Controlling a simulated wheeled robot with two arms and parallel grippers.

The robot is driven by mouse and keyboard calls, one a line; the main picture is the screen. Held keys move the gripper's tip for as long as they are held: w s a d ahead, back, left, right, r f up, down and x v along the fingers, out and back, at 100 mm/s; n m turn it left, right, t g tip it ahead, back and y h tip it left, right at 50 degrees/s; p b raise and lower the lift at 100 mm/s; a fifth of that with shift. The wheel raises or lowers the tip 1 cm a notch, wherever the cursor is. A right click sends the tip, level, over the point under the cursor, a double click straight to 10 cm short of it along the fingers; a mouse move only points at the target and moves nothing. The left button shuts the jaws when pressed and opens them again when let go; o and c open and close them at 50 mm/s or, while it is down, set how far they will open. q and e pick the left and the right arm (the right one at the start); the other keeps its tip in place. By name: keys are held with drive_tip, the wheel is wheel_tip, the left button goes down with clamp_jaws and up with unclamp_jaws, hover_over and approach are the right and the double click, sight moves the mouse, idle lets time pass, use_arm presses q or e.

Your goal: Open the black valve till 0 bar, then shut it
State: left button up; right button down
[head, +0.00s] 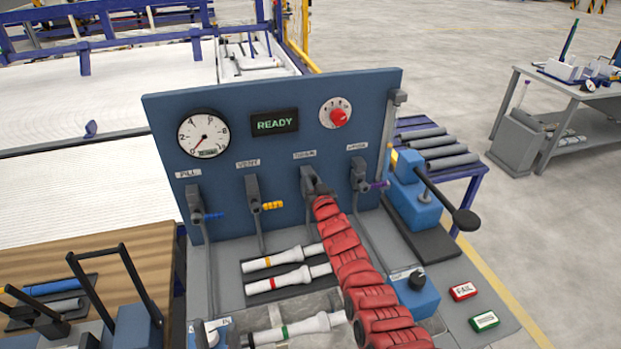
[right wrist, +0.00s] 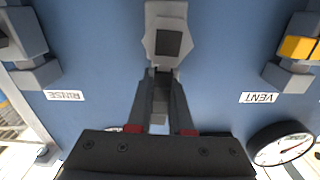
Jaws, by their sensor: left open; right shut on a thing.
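The black valve (head: 308,182) is the third of the valves along the blue panel, under a label that seems to read DRAIN. My right gripper (head: 322,188) comes up on the red arm and is shut on its black handle. In the right wrist view, the two fingers (right wrist: 161,105) close around the dark handle, below the grey valve body (right wrist: 168,40). The handle is partly hidden by the fingers. The round gauge (head: 203,134) has its red needle pointing to the lower left, near the low end. The display (head: 275,122) reads READY. My left gripper is not in view.
Valves with blue (head: 213,216), yellow (head: 272,205) and purple (head: 378,184) handles flank the black one. A red knob (head: 338,117) sits at the panel's upper right. White pipes (head: 282,260) lie below. A blue press with a black lever (head: 440,195) stands right.

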drive_tip(key=shift+s+a+f+n, duration=0.15)
drive_tip(key=shift+a+n, duration=0.1)
drive_tip(key=shift+n, duration=0.25)
drive_tip(key=c, duration=0.8)
unclamp_jaws()
drive_tip(key=shift+s+d+p, duration=0.1)
drive_tip(key=shift+s+p, duration=0.05)
drive_tip(key=shift+p, duration=0.25)
drive_tip(key=shift+p+v, duration=6.95)
drive_tip(key=shift+v, duration=1.55)
